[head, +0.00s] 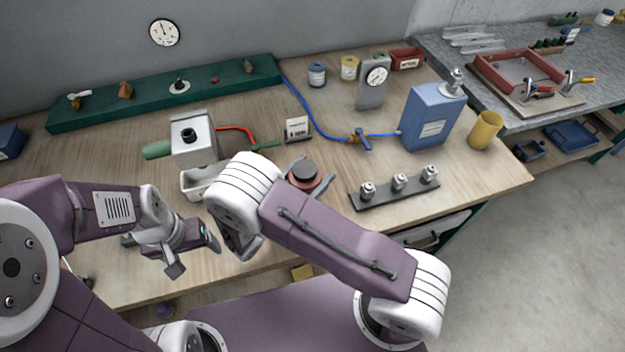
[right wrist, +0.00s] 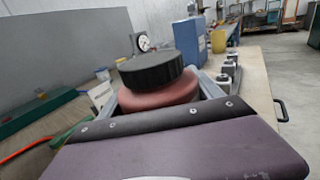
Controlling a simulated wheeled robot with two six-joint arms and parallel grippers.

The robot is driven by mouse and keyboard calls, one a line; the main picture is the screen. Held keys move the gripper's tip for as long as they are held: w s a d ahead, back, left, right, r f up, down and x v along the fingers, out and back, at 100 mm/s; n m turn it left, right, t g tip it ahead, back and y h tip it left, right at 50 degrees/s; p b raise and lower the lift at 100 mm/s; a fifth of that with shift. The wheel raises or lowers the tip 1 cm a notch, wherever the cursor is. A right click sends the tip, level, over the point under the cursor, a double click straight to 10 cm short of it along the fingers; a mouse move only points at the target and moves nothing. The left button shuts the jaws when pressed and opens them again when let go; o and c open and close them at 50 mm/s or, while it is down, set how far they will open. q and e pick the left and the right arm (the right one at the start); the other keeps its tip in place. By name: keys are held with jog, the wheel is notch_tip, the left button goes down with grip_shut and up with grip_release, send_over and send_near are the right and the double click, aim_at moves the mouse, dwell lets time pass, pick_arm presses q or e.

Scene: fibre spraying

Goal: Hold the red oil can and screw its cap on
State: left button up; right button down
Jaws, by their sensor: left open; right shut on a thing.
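The red oil can (head: 300,186) stands on the bench near the middle, partly hidden by my right arm. A black cap (head: 304,171) sits on its top. In the right wrist view the black cap (right wrist: 151,66) covers the top of the red can (right wrist: 160,95) and looks slightly tilted. I cannot tell whether it is screwed tight. My right gripper (right wrist: 165,92) is shut on the red can, with a grey finger on each side of it. My left gripper (head: 194,252) is open and empty, left of the can above the bench's front part.
A grey box device (head: 194,138) with a white tray (head: 196,184) stands left of the can. A black rack (head: 395,193) with metal fittings lies to the right. A blue tank (head: 430,117) and a yellow cup (head: 485,131) stand further right. The bench's front left is mostly clear.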

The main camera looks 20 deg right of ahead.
notch_tip(320, 180, down, 4)
dwell(0.4)
jog(key=shift+f, duration=0.15)
jog(key=shift+c, duration=0.4)
grip_release()
